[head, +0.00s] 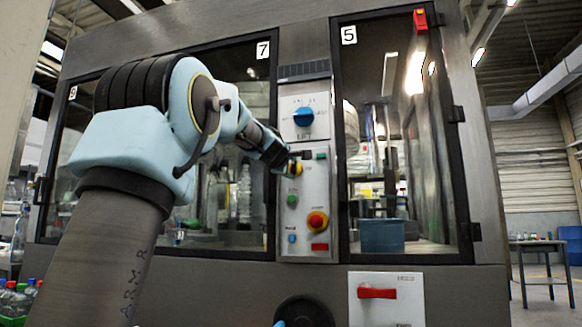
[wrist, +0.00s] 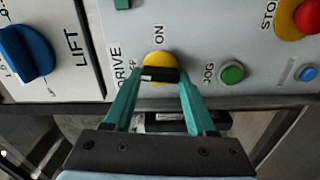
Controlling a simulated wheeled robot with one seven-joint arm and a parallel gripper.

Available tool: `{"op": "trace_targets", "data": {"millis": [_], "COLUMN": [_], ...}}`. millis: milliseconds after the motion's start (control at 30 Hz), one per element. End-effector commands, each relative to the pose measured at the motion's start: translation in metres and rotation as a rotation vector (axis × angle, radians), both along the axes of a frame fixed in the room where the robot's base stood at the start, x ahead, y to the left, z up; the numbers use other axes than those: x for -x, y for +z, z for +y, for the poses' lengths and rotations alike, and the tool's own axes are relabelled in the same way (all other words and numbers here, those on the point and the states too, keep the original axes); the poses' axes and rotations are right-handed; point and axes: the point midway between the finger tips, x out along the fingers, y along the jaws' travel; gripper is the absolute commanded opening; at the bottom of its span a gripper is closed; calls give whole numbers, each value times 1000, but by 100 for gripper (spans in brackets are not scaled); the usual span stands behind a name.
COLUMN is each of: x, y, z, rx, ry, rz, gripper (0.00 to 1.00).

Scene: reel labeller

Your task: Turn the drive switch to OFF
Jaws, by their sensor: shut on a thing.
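The drive switch (wrist: 158,62) is a yellow round knob with a black bar handle, on the light grey panel beside the printed word DRIVE. ON is printed above it in the wrist view, and the OFF mark is partly covered by a finger. The black bar lies roughly crosswise in the wrist view. My gripper (wrist: 160,75) has its two teal fingers on either side of the bar, shut on the switch. In the head view the yellow knob (head: 296,168) shows only partly behind my gripper (head: 290,162).
The blue LIFT knob (head: 304,117) is above. The green JOG button (wrist: 231,72), red-and-yellow STOP button (head: 317,221) and a small blue button (head: 291,238) are below. Glazed doors (head: 405,150) flank the panel. A red handle (head: 377,292) sits lower right.

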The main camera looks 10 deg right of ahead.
Motion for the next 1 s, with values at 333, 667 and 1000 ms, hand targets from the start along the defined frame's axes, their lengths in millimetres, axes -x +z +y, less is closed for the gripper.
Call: {"op": "trace_targets", "data": {"millis": [333,667,1000], "x": [0,0,0], "y": [-1,-2,-2], "z": [1,1,0], "rx": [105,120,119], "ry": [1,1,1], "rz": [58,66,66], "gripper": [1,1,74]}}
